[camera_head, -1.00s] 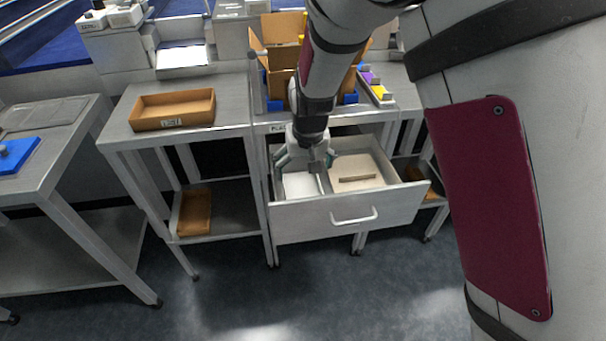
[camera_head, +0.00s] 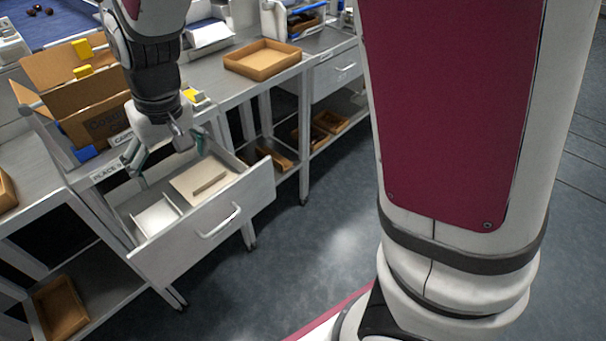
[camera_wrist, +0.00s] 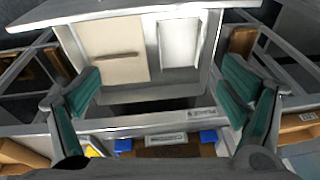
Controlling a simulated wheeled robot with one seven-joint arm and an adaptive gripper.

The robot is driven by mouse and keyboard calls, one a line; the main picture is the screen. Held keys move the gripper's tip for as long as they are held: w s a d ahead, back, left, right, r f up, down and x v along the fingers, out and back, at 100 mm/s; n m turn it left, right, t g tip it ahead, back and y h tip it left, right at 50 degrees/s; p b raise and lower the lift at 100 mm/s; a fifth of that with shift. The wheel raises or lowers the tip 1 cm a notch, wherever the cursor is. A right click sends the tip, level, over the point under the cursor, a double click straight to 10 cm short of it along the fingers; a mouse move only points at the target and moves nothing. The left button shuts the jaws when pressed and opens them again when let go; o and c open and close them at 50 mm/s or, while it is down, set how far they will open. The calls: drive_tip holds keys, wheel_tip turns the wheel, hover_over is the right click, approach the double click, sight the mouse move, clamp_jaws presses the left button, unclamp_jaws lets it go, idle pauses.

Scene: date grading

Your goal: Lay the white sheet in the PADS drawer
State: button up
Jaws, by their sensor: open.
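The drawer (camera_head: 206,234) is pulled open. A flat white piece that looks like the sheet (camera_head: 157,217) lies in its left compartment. It also shows in the wrist view (camera_wrist: 180,43), where the drawer appears the other way round. The right compartment holds a beige panel (camera_head: 190,183) with a raised strip (camera_head: 209,183). My gripper (camera_head: 168,153) is over the back of the drawer, fingers spread, with nothing between them; its fingers also frame the wrist view (camera_wrist: 160,95). A label on the cabinet edge (camera_head: 108,171) is only partly readable.
An open cardboard box (camera_head: 90,115) with yellow and blue pieces stands on the cabinet top behind the drawer. A shallow brown tray (camera_head: 262,60) sits on the counter to the right. More brown trays lie on lower shelves. The floor (camera_head: 310,260) before the drawer is clear.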

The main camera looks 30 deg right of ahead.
drive_tip(key=s+d+r+m, duration=0.1)
drive_tip(key=s+d+r, duration=0.7)
drive_tip(key=s+d, duration=0.5)
drive_tip(key=s, duration=0.6)
drive_tip(key=s+d+m+h, duration=0.1)
drive_tip(key=s+d, duration=0.2)
drive_tip(key=s, duration=0.6)
drive_tip(key=shift+d+r+g+h, duration=0.15)
drive_tip(key=shift+r+g+h, duration=0.15)
drive_tip(key=shift+r, duration=0.05)
drive_tip(key=shift+s+r, duration=0.1)
wheel_tip(320, 180, up, 12)
drive_tip(key=t+p, duration=0.2)
drive_tip(key=p, duration=0.9)
drive_tip(key=shift+d+r, duration=0.2)
